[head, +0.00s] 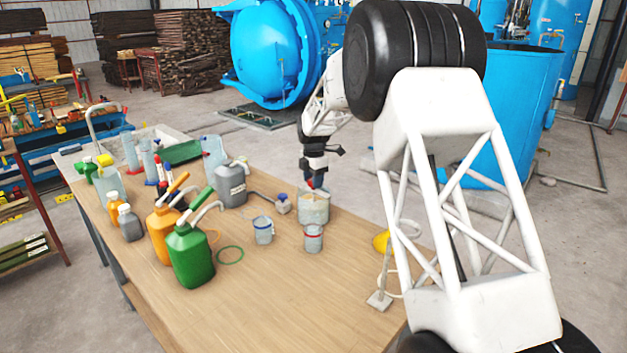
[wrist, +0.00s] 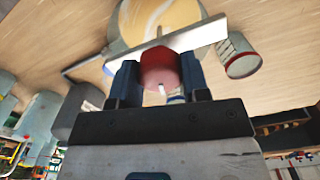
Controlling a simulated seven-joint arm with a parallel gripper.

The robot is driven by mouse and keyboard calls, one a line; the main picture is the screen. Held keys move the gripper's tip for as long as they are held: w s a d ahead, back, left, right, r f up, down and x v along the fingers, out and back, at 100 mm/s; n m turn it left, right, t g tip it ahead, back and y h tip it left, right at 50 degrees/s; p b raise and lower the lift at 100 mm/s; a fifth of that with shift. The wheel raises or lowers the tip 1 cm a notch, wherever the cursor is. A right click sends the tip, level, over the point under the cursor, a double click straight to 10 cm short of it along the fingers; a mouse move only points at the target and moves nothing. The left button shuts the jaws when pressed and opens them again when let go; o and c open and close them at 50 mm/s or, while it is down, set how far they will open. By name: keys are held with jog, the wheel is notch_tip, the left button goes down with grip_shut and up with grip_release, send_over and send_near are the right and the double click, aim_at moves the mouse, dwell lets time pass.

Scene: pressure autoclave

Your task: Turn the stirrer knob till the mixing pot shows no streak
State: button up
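The mixing pot (head: 313,212) is a pale grey round vessel standing on the wooden table in the head view. In the wrist view the pot (wrist: 128,14) shows tan contents with a pale curved streak (wrist: 153,18). A light flat bar (wrist: 205,33) crosses in front of its mouth. The red stirrer knob (wrist: 160,70) sits at the bar, between my dark fingertips. My gripper (wrist: 160,78) has a finger against each side of the knob. In the head view my gripper (head: 315,183) points down directly over the pot, and the knob is mostly hidden.
A red-rimmed cup (head: 313,240) and a blue-rimmed cup (head: 263,232) stand in front of the pot. A grey canister (head: 230,187), a green jug (head: 190,255) and an orange jug (head: 161,232) stand to the left. The table's front is clear.

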jog(key=shift+c, duration=1.1)
